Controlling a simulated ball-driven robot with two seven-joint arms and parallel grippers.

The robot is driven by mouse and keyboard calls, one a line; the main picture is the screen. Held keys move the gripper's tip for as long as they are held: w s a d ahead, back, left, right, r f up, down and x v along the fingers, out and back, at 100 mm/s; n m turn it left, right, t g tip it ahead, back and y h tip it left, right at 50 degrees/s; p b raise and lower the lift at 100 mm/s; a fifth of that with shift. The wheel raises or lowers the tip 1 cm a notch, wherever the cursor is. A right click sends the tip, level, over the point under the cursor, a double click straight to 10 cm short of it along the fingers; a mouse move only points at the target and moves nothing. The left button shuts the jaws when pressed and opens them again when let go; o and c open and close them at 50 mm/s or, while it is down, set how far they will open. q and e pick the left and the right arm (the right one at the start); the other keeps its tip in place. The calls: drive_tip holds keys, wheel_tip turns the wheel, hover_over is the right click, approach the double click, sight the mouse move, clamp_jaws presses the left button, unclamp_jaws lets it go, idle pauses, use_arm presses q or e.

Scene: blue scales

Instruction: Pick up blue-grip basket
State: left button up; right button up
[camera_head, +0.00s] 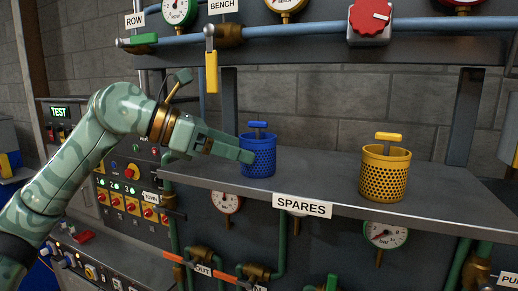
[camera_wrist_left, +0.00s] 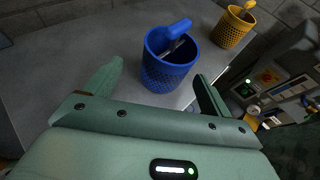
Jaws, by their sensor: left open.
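The blue-grip basket (camera_head: 259,158) is a blue perforated cup with a blue T-shaped grip, upright on the grey shelf in the head view. It also shows in the left wrist view (camera_wrist_left: 166,74), ahead of my jaws. My left gripper (camera_head: 248,156) is at the basket's left side in the head view. In the left wrist view its two fingers (camera_wrist_left: 158,88) are spread apart, with the basket beyond and between them. Nothing is held. My right gripper is not in view.
A yellow perforated basket (camera_head: 384,176) with a yellow grip stands farther right on the shelf (camera_head: 320,178), labelled SPARES (camera_head: 302,207). Pipes, gauges and a yellow-handled lever (camera_head: 211,75) are above. The shelf between the baskets is clear. A control panel (camera_head: 125,195) is below left.

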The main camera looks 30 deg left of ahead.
sight(258, 154)
use_arm(q)
drive_tip(key=shift+w+d, duration=0.15)
drive_tip(key=shift+d, duration=0.15)
drive_tip(key=p+x, duration=0.1)
drive_tip(key=x, duration=0.1)
drive_tip(key=p+x, duration=0.1)
drive_tip(key=shift+d, duration=0.5)
drive_tip(key=shift+w+d+f, duration=0.3)
drive_tip(key=shift+w, duration=0.15)
drive_tip(key=shift+s+a, duration=0.15)
drive_tip(key=shift+c, duration=0.9)
drive_tip(key=c, duration=0.9)
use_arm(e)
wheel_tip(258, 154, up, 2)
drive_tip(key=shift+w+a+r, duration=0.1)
use_arm(q)
drive_tip(key=shift+r, duration=0.1)
